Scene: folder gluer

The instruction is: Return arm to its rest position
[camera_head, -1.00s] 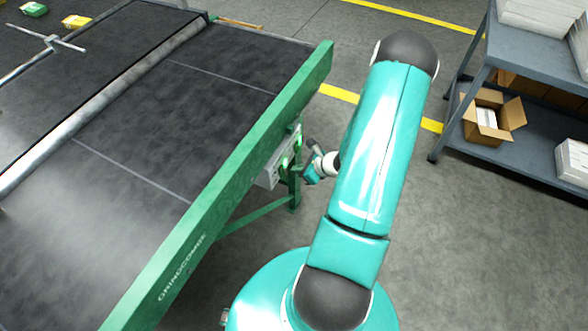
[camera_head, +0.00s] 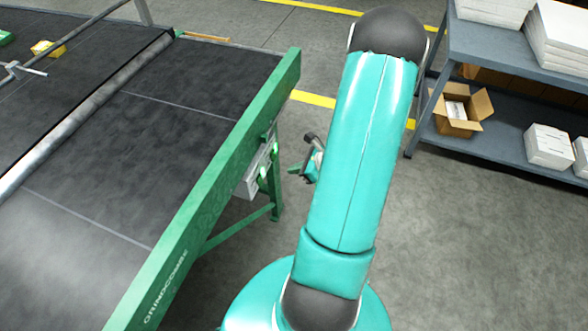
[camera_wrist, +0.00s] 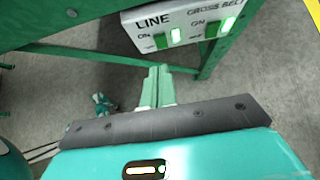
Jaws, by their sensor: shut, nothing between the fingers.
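My gripper (camera_wrist: 157,88) shows in the wrist view with its two pale green fingers together and nothing between them. It points toward the floor below a grey switch box. In the head view my gripper (camera_head: 303,170) is partly hidden behind my teal arm, to the right of the green machine frame and apart from it. The switch box (camera_wrist: 187,28) carries the labels LINE and CROSS BELT, with green lit switches. In the head view the box (camera_head: 250,182) hangs on the side of the frame.
The conveyor (camera_head: 130,150) with its green side rail (camera_head: 215,175) fills the left. A grey shelf unit (camera_head: 490,140) with an open cardboard box (camera_head: 459,111) and white stacks stands at the right. Grey floor (camera_head: 450,240) is clear between them. A green leg (camera_wrist: 222,45) stands close by.

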